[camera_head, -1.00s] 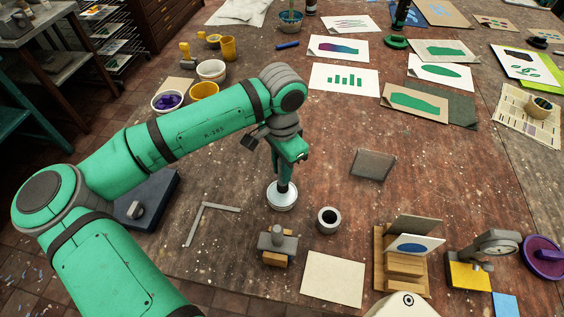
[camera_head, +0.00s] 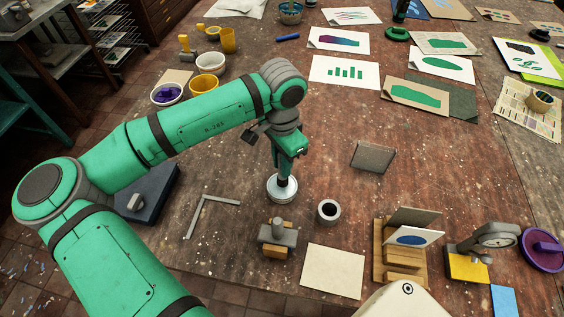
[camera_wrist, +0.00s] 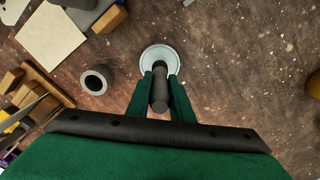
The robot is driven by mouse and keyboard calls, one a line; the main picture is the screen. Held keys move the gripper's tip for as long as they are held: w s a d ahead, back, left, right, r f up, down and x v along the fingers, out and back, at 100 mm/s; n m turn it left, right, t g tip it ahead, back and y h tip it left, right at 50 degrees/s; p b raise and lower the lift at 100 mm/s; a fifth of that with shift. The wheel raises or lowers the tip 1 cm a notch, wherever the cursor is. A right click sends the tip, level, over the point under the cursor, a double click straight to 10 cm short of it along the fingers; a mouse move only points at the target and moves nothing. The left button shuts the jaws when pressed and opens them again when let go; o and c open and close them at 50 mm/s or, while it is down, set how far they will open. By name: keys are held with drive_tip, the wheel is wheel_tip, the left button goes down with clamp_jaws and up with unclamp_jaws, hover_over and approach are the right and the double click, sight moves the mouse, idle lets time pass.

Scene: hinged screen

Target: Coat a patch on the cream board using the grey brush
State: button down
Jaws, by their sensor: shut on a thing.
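My gripper (camera_head: 284,170) points down above a round pale dish (camera_head: 283,191), left of the table's middle. In the wrist view my gripper (camera_wrist: 159,78) has its two green fingers closed on the dark grey handle of the brush (camera_wrist: 159,92). The brush's lower end is over or in the dish (camera_wrist: 158,58); its bristles are hidden, and I cannot tell whether they touch anything. The cream board (camera_head: 332,272) lies flat and bare near the front edge, right of and nearer than the dish. It also shows in the wrist view (camera_wrist: 48,32).
A grey cup (camera_head: 329,211) stands close right of the dish. A grey tool on a wooden block (camera_head: 277,238) stands in front. A wooden rack (camera_head: 402,262) is right of the board. A metal square (camera_head: 207,211) lies left. The middle table is mostly clear.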

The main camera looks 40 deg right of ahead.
drive_tip(key=shift+f, duration=0.6)
idle(1.3)
drive_tip(key=shift+r, duration=3.6)
